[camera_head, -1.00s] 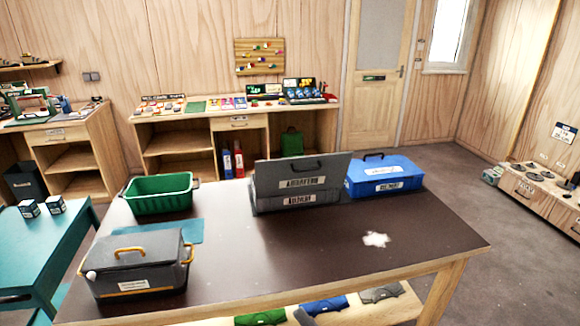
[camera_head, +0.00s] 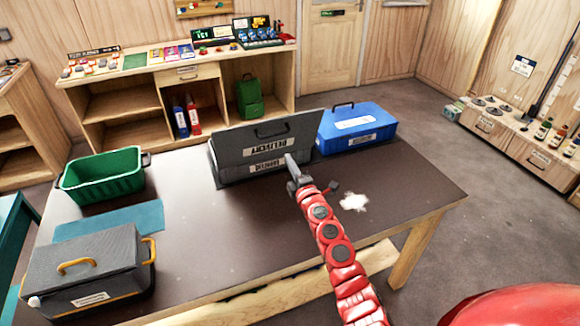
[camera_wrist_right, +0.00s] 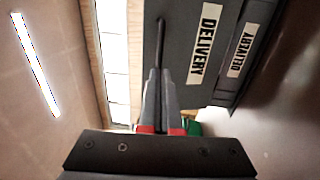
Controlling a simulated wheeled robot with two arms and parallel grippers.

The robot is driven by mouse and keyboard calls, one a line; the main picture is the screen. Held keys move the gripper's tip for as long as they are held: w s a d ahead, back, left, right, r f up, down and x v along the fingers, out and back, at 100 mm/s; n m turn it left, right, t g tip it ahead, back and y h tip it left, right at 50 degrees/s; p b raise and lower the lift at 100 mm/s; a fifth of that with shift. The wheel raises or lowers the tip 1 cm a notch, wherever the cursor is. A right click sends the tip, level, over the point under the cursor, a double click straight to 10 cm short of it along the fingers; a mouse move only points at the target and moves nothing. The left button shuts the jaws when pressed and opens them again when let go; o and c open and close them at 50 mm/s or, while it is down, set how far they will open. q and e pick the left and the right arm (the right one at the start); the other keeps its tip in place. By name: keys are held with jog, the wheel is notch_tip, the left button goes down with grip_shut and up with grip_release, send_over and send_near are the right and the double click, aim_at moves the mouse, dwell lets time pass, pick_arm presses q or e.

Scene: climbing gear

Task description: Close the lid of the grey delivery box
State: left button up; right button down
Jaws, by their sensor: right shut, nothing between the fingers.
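The grey delivery box (camera_head: 232,176) stands at the back of the dark table. Its lid (camera_head: 268,137) is up, with a dark handle and a DELIVERY label on the face towards me. My right gripper (camera_head: 290,160) is shut and empty, in front of the box near its right part; I cannot tell whether it touches it. In the right wrist view the closed fingers (camera_wrist_right: 160,85) point along the side of the lid (camera_wrist_right: 208,40), with both DELIVERY labels to their right. My left gripper is not in view.
A blue box (camera_head: 357,128) stands right of the grey box. A green crate (camera_head: 102,178) and a closed grey box with yellow handles (camera_head: 85,268) are at the left of the table (camera_head: 215,245). A white patch (camera_head: 354,201) lies at right. The middle front is clear.

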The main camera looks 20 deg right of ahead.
jog(key=w+r+b, duration=0.1)
jog(key=w+b, duration=0.3)
jog(key=w, duration=0.6)
jog(key=shift+a, duration=0.2)
jog(key=shift+r, duration=0.1)
